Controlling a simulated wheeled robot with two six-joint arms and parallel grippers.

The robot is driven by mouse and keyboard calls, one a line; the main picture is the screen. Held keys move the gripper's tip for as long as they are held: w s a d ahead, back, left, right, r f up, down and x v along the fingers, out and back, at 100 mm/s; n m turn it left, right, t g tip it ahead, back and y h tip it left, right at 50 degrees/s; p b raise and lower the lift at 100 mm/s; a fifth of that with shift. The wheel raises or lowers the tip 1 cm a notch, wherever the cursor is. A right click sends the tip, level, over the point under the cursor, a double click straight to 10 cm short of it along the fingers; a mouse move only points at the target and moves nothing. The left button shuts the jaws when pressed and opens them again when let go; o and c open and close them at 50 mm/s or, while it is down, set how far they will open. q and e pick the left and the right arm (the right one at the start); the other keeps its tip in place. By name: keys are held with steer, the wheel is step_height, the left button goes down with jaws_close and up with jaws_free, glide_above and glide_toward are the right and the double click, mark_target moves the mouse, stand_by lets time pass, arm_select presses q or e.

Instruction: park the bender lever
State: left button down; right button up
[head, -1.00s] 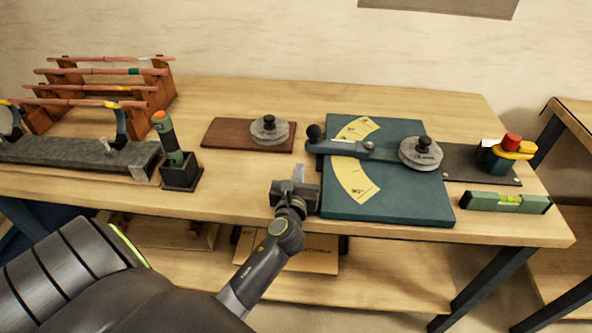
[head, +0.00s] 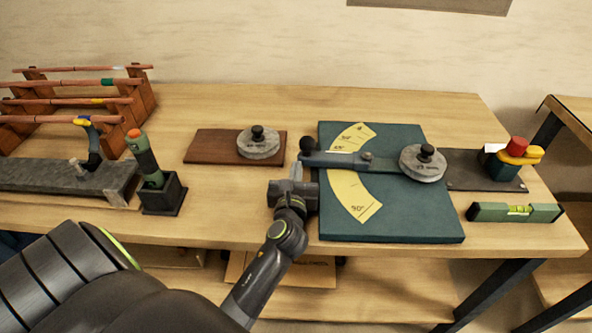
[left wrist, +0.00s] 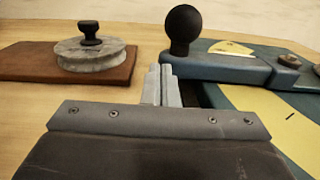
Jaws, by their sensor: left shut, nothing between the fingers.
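The bender lever (head: 338,160) is a blue-grey bar with a black ball knob (head: 307,145) at its left end. It lies across the dark teal bender plate (head: 420,220) and its yellow angle scale (head: 352,192), pointing left from a grey round die (head: 422,163). In the left wrist view the knob (left wrist: 183,28) stands upright on the lever's end (left wrist: 225,69), just beyond and right of my fingertips. My left gripper (head: 296,172) is shut and empty, in front of the knob and apart from it in the head view. My right gripper is not in view.
A second grey die (head: 258,143) sits on a brown board (head: 208,146) to the left. A green-handled tool (head: 146,160) stands in a black holder. A rack (head: 140,95) of copper pipes is far left. A green level (head: 515,212) and a red-and-yellow button unit (head: 512,158) are at right.

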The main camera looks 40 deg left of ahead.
arm_select(q)
steer(key=w+a+m+h+p, duration=0.1)
steer(key=w, duration=0.1)
steer(key=w+a+m+t+h+p, duration=0.1)
steer(key=w+h, duration=0.1)
steer(key=w+a+m+h+p, duration=0.1)
steer(key=w+h+p, duration=0.1)
steer(key=shift+a+r+m+t, duration=0.15)
steer(key=shift+a+m+t, duration=0.15)
steer(key=shift+t, duration=0.1)
steer(key=w, duration=0.1)
steer(key=w+a, duration=0.1)
steer(key=w+h, duration=0.1)
steer(key=shift+w+a+m, duration=0.15)
steer(key=shift+a+m, duration=0.1)
steer(key=shift+m, duration=0.05)
steer(key=shift+w+a+f, duration=0.15)
steer(key=shift+w+f, duration=0.05)
steer(key=shift+w, duration=0.25)
